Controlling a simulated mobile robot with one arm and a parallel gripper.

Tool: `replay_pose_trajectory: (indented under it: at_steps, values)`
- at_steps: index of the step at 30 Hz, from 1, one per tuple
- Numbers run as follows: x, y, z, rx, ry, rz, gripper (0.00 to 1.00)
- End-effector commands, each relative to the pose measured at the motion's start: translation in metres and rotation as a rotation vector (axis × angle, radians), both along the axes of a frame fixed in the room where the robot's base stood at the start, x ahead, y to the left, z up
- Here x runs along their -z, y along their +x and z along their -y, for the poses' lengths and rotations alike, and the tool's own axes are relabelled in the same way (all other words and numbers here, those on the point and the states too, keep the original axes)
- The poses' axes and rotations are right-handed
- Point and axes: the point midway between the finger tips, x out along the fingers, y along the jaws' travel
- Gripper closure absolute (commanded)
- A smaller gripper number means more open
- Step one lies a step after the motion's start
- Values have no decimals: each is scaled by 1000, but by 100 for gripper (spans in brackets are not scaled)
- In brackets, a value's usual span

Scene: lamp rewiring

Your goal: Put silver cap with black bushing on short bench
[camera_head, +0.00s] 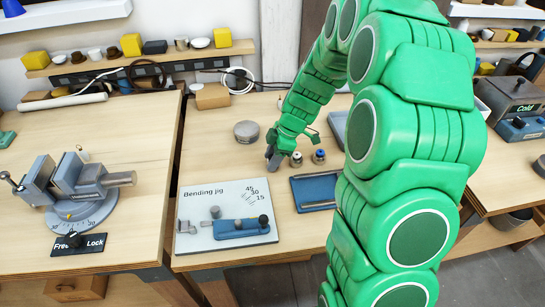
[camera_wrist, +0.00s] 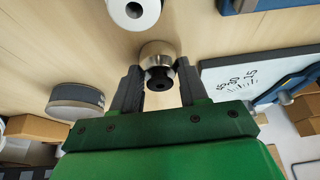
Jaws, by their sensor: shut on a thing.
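My gripper (camera_wrist: 158,84) is shut on a silver cap (camera_wrist: 157,48) with a black bushing (camera_wrist: 159,78) at its centre. The cap sits between the two grey fingertips, over the wooden top of the middle bench. In the head view my gripper (camera_head: 272,156) points down behind the bending jig, and the held cap cannot be made out there. No bench is labelled short. The left bench (camera_head: 140,150) and the middle bench (camera_head: 215,160) stand side by side with a narrow gap.
A bending jig (camera_head: 190,212), a blue tray (camera_head: 308,203) and a grey round tin (camera_head: 246,131) are close by. A vise (camera_head: 75,190) occupies the left bench.

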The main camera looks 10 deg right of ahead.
Motion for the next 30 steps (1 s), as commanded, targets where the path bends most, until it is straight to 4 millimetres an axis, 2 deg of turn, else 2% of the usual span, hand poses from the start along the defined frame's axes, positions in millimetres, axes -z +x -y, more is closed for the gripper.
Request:
replay_pose_trajectory:
  at_steps: [7, 8, 12, 23, 26, 30]
  values:
    - [2, 0, 0, 0, 0, 0, 96]
    - [2, 0, 0, 0, 0, 1, 54]
    - [2, 0, 0, 0, 0, 1, 32]
    - [0, 1, 0, 1, -1, 2, 31]
    - [-8, 2, 3, 2, -1, 5, 31]
    - [-29, 2, 12, 3, -1, 9, 31]
